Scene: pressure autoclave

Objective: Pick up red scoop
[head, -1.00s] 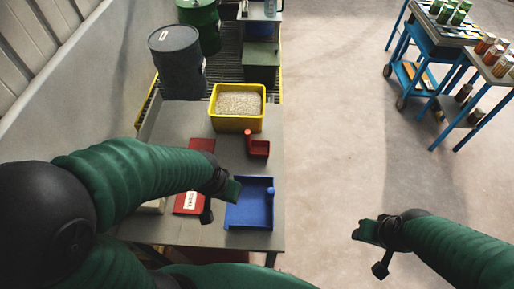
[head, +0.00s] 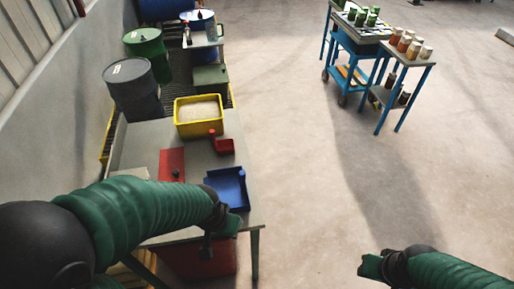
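The red scoop (head: 224,146) lies on the grey table, in front of the yellow bin and behind the blue tray, with its handle knob up at its left. My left gripper (head: 222,238) is at the table's front edge, nearer to me than the scoop and well apart from it. It looks open and holds nothing that I can see. My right gripper (head: 374,275) is low at the bottom right, over the floor, far from the table. Its fingers look spread and empty.
A yellow bin (head: 179,130) of pale grains stands behind the scoop. A blue tray (head: 211,199) lies between the scoop and my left gripper. A red flat case (head: 171,162) is at left. Drums (head: 144,95) stand behind. A blue cart (head: 345,60) is far right; the floor between is clear.

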